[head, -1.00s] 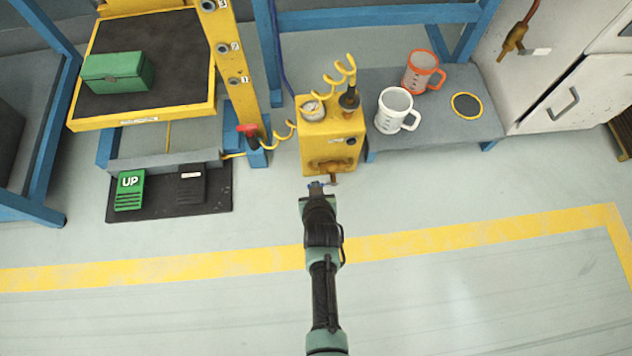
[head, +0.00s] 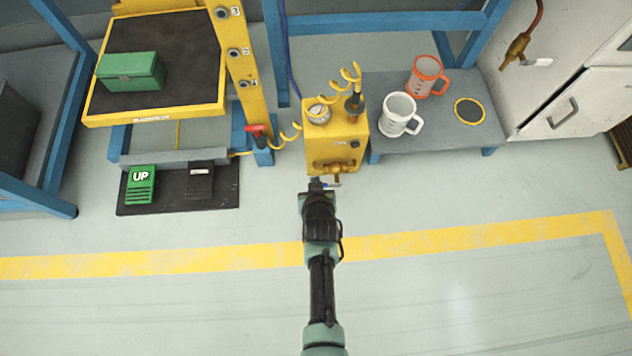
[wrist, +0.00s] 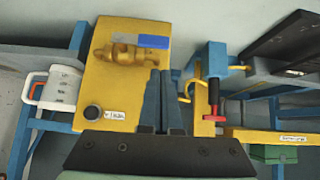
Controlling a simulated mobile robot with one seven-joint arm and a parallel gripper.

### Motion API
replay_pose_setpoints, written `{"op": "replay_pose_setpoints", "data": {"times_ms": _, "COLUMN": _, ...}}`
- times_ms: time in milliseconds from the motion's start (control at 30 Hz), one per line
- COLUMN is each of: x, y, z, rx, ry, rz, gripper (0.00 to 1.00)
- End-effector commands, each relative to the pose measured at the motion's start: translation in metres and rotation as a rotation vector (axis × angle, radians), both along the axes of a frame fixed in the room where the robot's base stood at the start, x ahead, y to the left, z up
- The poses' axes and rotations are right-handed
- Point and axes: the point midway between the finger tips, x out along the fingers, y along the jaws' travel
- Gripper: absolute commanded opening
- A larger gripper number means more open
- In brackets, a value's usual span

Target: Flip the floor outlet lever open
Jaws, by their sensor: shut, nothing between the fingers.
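The floor outlet lever (head: 333,185) is a small lever with a blue grip below the brass valve (head: 337,168), low on the front of the yellow box (head: 345,130). In the wrist view the lever's blue grip (wrist: 153,41) and its pale end lie crosswise along the brass valve (wrist: 122,56). My gripper (head: 315,183) is at the box's lower front, just left of the lever's visible part. In the wrist view my gripper (wrist: 161,74) has its fingers together and empty, tips close to the blue grip. I cannot tell whether they touch it.
A grey bench with a white mug (head: 398,113) and an orange mug (head: 427,77) stands to the right. A red-handled valve (head: 256,131) and a pedal mat (head: 170,206) are on the left. The floor in front is clear.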

Motion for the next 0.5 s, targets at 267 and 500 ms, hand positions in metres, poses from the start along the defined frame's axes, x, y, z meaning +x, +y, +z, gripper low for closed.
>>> {"op": "replay_pose_setpoints", "data": {"times_ms": 267, "x": -0.018, "y": 0.002, "z": 0.043, "rx": 0.000, "ry": 0.003, "rz": 0.003, "gripper": 0.00}}
{"op": "replay_pose_setpoints", "data": {"times_ms": 500, "x": -0.044, "y": 0.001, "z": 0.069, "rx": -0.001, "ry": 0.001, "rz": 0.001, "gripper": 0.00}}
